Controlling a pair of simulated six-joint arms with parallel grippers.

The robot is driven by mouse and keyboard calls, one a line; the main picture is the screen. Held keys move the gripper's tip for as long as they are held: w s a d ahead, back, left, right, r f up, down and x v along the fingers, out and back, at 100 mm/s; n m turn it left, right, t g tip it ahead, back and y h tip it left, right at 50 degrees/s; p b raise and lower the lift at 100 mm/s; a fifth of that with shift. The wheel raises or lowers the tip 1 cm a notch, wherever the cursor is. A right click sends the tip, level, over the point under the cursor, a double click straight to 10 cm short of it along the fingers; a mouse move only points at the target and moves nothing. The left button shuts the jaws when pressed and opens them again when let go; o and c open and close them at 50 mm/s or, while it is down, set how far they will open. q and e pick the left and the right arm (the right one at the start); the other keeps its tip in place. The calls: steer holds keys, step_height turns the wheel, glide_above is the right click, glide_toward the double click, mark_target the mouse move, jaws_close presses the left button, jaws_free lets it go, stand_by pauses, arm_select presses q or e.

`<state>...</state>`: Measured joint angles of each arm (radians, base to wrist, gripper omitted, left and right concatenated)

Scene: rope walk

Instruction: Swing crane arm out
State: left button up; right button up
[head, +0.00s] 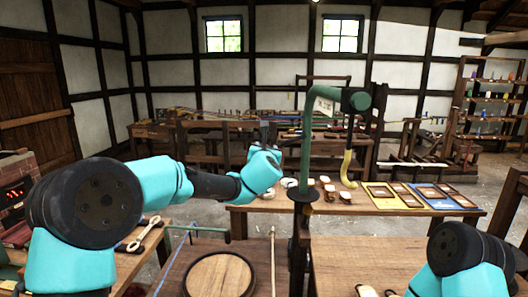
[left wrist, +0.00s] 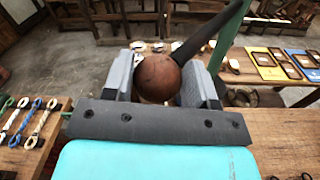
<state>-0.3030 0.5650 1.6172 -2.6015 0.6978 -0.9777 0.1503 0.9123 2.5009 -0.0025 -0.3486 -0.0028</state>
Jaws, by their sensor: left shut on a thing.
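The green crane (head: 311,130) stands in the middle of the head view, on a dark post. Its arm reaches right to a dark-ended drum (head: 356,99) with a small label, and a yellow hook (head: 348,170) hangs below. My left gripper (head: 272,152) is beside the post, on its left. In the left wrist view, its grey fingers (left wrist: 160,85) are shut on a round brown knob (left wrist: 158,74) at the end of a dark bar (left wrist: 208,34). The green post (left wrist: 228,38) is just right of it. My right arm shows at bottom right, its gripper outside the view.
A wooden table (head: 250,208) behind the crane carries small pale items, a yellow tray (head: 391,197) and a blue tray (head: 433,196). A round wooden board (head: 219,276) lies on the near bench.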

arm_select(q)
steer(key=shift+d, duration=0.15)
steer(key=o, duration=1.2)
steer(key=shift+d, duration=0.15)
steer(key=s, duration=1.7)
steer(key=shift+s+d, duration=0.2)
steer(key=shift+d, duration=0.05)
